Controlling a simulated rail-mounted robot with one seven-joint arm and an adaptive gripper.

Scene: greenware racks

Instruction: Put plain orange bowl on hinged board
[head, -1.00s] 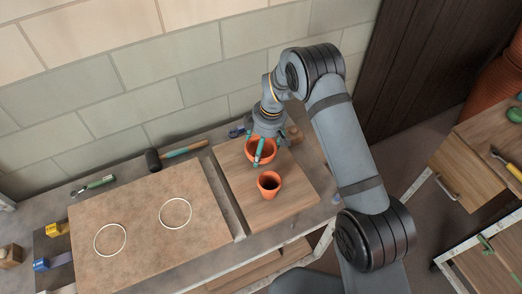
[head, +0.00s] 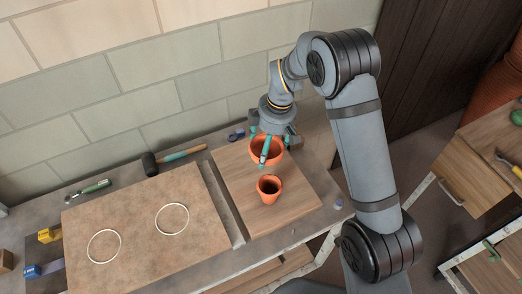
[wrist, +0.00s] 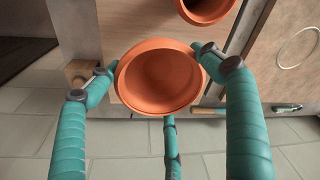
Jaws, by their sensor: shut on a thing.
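The plain orange bowl (head: 274,147) is at the back of the right wooden board, with my gripper (head: 266,147) around it. In the wrist view the bowl (wrist: 160,78) shows its open round mouth between the teal fingers of my gripper (wrist: 158,80), shut on it. Whether its base touches the board is hard to tell. A large brown board (head: 135,228) with two white rings lies to the left, both rings empty. No hinge shows clearly, so I cannot tell which board is the hinged one.
A smaller orange pot (head: 270,189) stands just in front of the bowl on the right board (head: 235,165). A mallet (head: 176,157) and a green-handled tool (head: 90,189) lie behind the large board. A tiled wall (head: 110,90) rises behind the bench.

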